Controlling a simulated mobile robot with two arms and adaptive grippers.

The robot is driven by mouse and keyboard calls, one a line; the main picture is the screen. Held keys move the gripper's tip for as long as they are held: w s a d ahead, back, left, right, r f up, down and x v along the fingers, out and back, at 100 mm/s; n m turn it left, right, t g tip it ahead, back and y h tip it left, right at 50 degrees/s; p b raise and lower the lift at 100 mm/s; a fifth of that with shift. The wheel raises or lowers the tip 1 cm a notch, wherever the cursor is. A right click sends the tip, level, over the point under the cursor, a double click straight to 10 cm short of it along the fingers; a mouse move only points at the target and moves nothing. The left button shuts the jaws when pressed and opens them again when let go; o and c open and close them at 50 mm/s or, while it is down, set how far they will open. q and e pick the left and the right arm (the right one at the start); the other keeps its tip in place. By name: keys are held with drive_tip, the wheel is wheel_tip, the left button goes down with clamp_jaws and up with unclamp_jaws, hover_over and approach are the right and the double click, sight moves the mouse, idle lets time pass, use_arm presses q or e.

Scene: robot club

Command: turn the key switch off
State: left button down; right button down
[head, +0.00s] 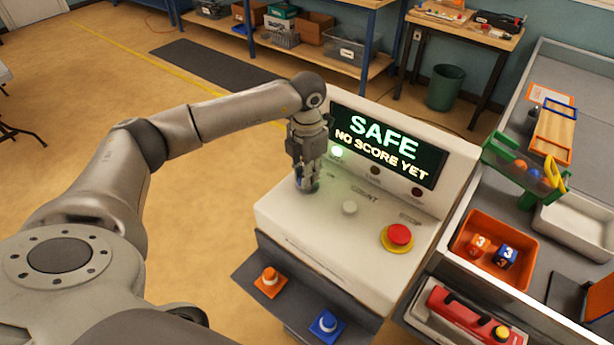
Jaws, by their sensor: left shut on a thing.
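The control console (285,222) is a pale box with a sloped top and an upright panel. Its screen (388,145) reads "SAFE" and "NO SCORE YET". A green lamp (337,153) under the screen is lit, and two lamps beside it are dark. My left gripper (306,184) points down at the left of the console top, shut on the key switch, which it mostly hides. A dark bluish round part shows at its fingertips. My right gripper is not in view.
A white button (349,208) and a red stop button (400,233) on a yellow base sit right of the gripper. A bench with an orange tray (464,252) is close on the right.

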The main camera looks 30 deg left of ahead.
use_arm(q)
drive_tip(key=n+b, duration=0.1)
drive_tip(key=n, duration=0.4)
drive_tip(key=shift+n+b, duration=0.3)
drive_tip(key=shift+b, duration=0.1)
drive_tip(key=n+b, duration=0.1)
drive_tip(key=n, duration=0.4)
drive_tip(key=shift+r+n, duration=0.1)
drive_tip(key=shift+n, duration=0.2)
drive_tip(key=shift+w, duration=0.1)
drive_tip(key=c, duration=1.5)
unclamp_jaws()
wheel_tip(320, 180, up, 12)
